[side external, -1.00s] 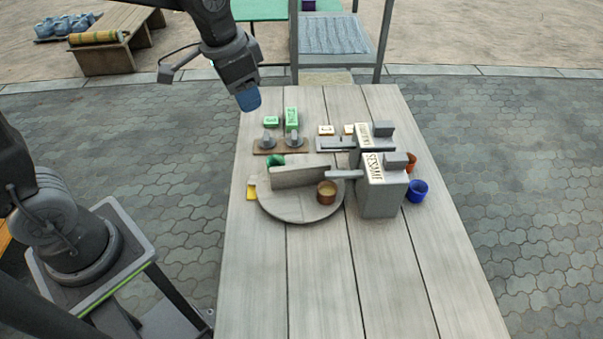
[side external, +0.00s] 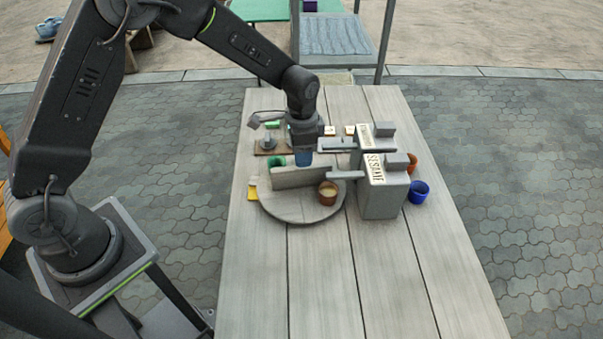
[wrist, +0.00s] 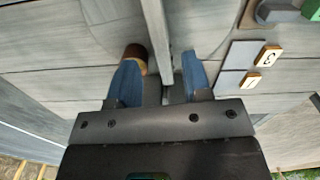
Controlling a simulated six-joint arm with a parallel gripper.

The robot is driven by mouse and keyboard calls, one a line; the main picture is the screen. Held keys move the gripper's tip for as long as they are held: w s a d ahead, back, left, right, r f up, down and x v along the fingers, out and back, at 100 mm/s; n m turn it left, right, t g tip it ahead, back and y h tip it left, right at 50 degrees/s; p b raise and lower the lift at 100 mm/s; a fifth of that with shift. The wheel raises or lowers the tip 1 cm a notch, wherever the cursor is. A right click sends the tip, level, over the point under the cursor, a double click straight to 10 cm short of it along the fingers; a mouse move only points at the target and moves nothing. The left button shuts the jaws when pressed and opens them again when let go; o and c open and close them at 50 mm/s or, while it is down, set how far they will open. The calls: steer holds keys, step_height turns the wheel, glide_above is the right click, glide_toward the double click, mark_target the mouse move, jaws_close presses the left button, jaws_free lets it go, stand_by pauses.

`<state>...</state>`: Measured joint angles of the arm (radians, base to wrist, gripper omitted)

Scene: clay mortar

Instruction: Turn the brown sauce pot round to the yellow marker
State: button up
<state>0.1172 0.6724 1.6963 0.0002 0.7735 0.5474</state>
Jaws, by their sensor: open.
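The brown sauce pot (side external: 328,192) stands upright on the front right of a round grey turntable (side external: 290,211). A grey upright wall (side external: 300,176) crosses the turntable. The yellow marker (side external: 251,195) lies at its left edge. My gripper (side external: 303,158) points down at the wall's top, with its blue fingers open. In the wrist view my gripper (wrist: 161,80) has the wall (wrist: 156,30) running between its fingers, apart from both. The brown pot (wrist: 134,53) shows partly behind the left finger. I cannot tell how far down the fingers reach.
A green pot (side external: 276,160) stands behind the wall. A grey block labelled SESAME (side external: 380,195) stands close on the right, with an arm reaching over the turntable. A blue pot (side external: 418,192) and an orange pot (side external: 411,162) lie beyond it. The front table is clear.

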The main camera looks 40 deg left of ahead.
mark_target(301, 174)
step_height(301, 174, down, 8)
steer(key=shift+r, duration=0.1)
stand_by(0.4)
jaws_close()
stand_by(0.3)
